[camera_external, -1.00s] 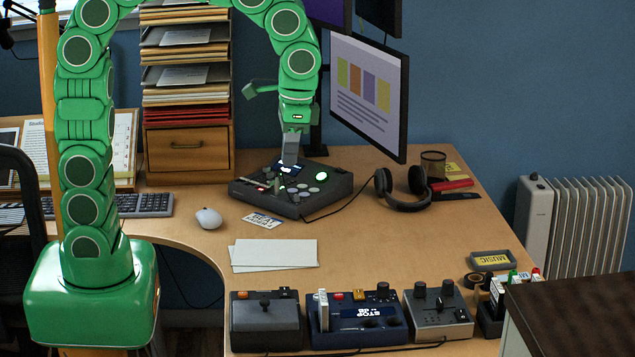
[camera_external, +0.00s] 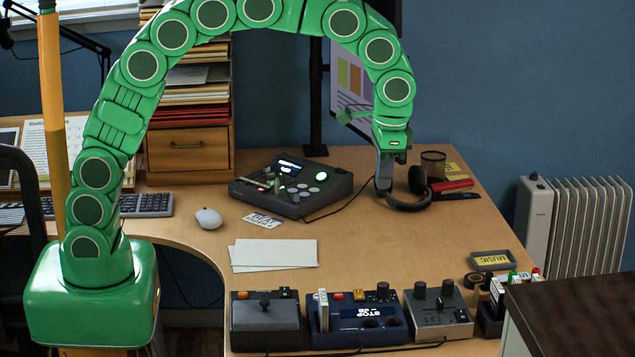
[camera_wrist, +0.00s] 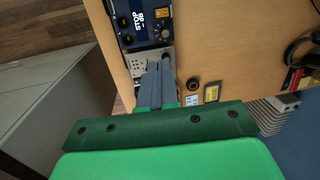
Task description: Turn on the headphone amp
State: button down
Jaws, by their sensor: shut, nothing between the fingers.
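I cannot tell for sure which device is the headphone amp. A grey box with two dark knobs (camera_external: 440,318) stands at the desk's front right; its perforated top shows partly behind my fingers in the wrist view (camera_wrist: 143,66). A dark pad box (camera_external: 325,204) with a lit green button stands further back, and a cable runs from it toward the black headphones (camera_external: 408,203). My gripper (camera_external: 384,190) is shut and empty, pointing down, and covers part of the headphones in the external view. In the wrist view its fingers (camera_wrist: 166,60) overlap the grey box; contact cannot be seen.
A blue box with a STOP display (camera_external: 360,330) and a dark joystick box (camera_external: 264,325) stand left of the grey box. A music label block (camera_external: 490,260) and a brown-topped cabinet (camera_external: 580,305) are at the right. The desk's middle right is clear.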

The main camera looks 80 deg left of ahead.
jog(key=w+d+f, duration=0.3)
jog(key=w+f, duration=0.1)
jog(key=w, duration=0.4)
send_over(466, 316)
jog(key=d, duration=0.2)
notch_tip(466, 316, down, 8)
jog(key=shift+f+m+t, duration=0.25)
jog(key=shift+m+t, duration=0.05)
jog(key=shift+t, duration=0.1)
jog(key=shift+a, duration=0.1)
jog(key=shift+f, duration=0.1)
jog(key=f, duration=0.4)
jog(key=a+f, duration=0.1)
jog(key=f, duration=0.8)
jog(key=shift+a+f, duration=0.35)
jog(key=shift+f, duration=0.05)
jog(key=shift+f, duration=0.1)
jog(key=shift+d, duration=0.1)
